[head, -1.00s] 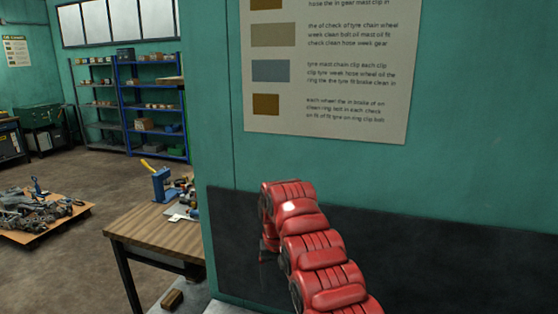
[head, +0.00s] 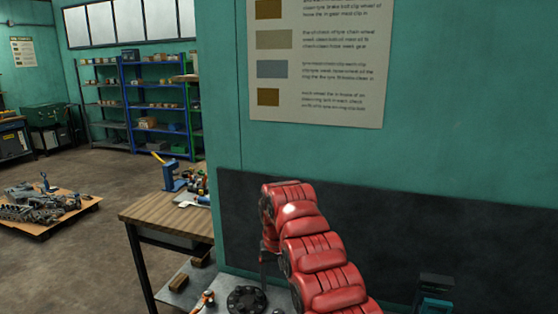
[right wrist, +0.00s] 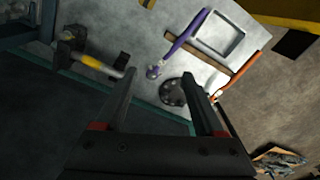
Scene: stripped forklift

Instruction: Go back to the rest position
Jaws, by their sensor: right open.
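My red right arm rises from the bottom middle of the head view, in front of the teal wall. Its right gripper (head: 267,248) hangs at the far end, small and partly hidden by the arm. In the right wrist view the two dark fingers of my right gripper (right wrist: 158,90) stand wide apart with nothing held between them. Beyond them, a dark round hub with holes (right wrist: 172,92) lies on a light grey surface; this hub also shows in the head view (head: 246,299). My left gripper is not in view.
The teal wall with a poster (head: 320,60) fills the right. A wooden workbench (head: 170,213) with a blue vice (head: 174,178) stands left of the arm. Shelves (head: 155,105) line the back. A pallet of parts (head: 45,228) lies on open floor.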

